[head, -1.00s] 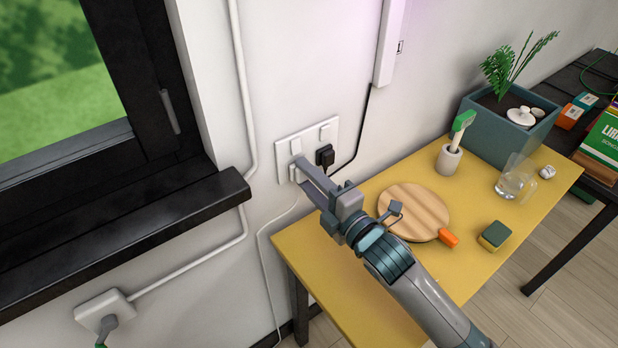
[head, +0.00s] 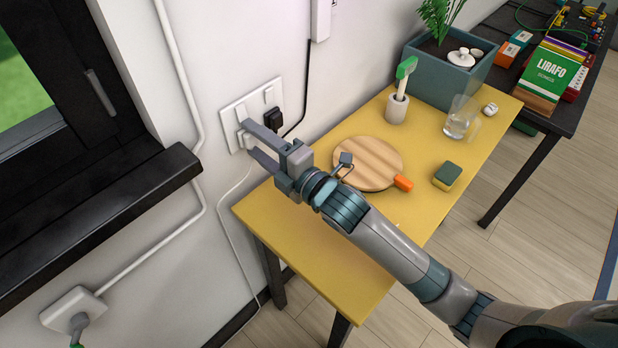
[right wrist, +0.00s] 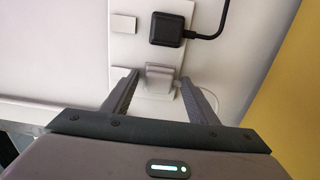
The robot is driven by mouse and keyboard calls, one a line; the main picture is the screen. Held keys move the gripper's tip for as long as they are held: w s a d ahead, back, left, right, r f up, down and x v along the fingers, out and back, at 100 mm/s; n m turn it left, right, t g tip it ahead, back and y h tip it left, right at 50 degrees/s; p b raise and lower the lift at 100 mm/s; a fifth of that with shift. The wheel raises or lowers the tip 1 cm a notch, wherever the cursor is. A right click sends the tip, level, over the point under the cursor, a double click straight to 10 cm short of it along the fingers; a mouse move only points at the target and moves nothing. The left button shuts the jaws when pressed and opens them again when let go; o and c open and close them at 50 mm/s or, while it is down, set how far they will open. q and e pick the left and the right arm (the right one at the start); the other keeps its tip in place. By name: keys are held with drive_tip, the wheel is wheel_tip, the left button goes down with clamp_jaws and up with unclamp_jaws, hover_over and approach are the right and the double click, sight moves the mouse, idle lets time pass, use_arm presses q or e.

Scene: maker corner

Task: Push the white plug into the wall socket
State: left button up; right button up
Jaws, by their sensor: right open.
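The white plug (head: 241,139) sits at the lower left socket of the white wall plate (head: 253,104), its face against the plate as far as I can see. Its thin white cord hangs down the wall. The plug (right wrist: 160,77) also shows in the right wrist view, between the open fingers with a gap on each side. My right gripper (head: 249,139) is open around the plug, close to the wall. The plug's prongs are hidden. My left gripper is not in view.
A black plug (head: 273,121) with a black cable sits right beside the white one. A dark window sill (head: 110,210) juts out at left. The yellow table (head: 315,245) below my arm holds a round wooden board (head: 368,162), a sponge (head: 447,175) and a glass (head: 458,122).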

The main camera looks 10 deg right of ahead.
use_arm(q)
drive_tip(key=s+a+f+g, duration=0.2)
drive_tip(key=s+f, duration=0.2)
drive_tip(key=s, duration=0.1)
use_arm(e)
drive_tip(key=shift+r, duration=0.25)
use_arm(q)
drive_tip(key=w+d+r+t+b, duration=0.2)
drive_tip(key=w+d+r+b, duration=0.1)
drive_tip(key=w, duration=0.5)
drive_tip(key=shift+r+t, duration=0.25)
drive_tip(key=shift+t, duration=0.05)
use_arm(e)
drive_tip(key=v, duration=1.7)
drive_tip(key=shift+s+f, duration=0.2)
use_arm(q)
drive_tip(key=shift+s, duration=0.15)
